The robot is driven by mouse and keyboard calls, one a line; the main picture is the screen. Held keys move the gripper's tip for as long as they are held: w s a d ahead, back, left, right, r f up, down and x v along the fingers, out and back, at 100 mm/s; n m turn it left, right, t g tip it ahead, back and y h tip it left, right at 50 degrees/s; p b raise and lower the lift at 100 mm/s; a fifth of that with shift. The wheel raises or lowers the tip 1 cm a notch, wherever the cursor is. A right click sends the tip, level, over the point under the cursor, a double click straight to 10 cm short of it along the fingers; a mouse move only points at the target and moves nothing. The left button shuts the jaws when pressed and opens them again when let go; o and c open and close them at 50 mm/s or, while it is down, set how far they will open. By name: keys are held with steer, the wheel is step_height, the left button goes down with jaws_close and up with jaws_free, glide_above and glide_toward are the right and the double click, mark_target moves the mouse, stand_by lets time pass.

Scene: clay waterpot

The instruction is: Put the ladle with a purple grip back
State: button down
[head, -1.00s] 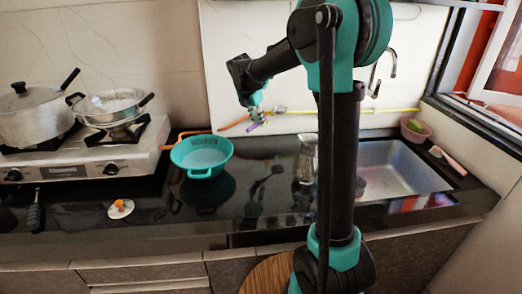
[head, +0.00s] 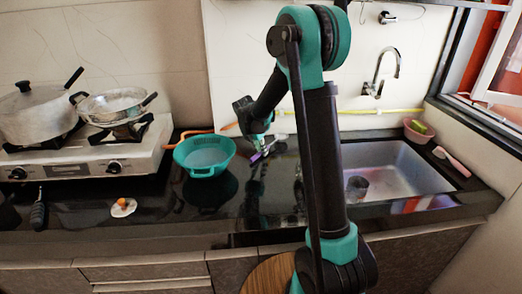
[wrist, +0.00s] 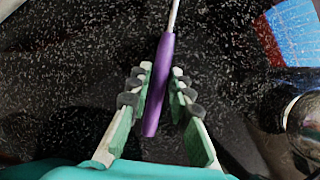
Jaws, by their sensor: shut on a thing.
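The ladle's purple grip (wrist: 158,85) lies between my gripper's (wrist: 161,72) two green-and-grey fingers in the wrist view. My gripper is shut on it. A thin pale shaft (wrist: 174,16) runs up out of the picture from the grip. The ladle's bowl is not visible. In the head view my gripper (head: 259,155) is low over the dark counter, right of the teal basket, with a small bit of purple (head: 255,158) at it. I cannot tell there whether the ladle touches the counter.
The teal basket (head: 204,170) stands left of my gripper. A stove with a lidded pot (head: 38,117) and a pan (head: 110,104) is at the left. The sink (head: 400,178) holds a small metal cup (head: 357,187). A shiny rounded object (wrist: 302,112) is close at right in the wrist view.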

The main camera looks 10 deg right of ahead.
steer(key=c, duration=1.4)
jaws_free()
steer(key=shift+f, duration=0.1)
steer(key=v, duration=1.2)
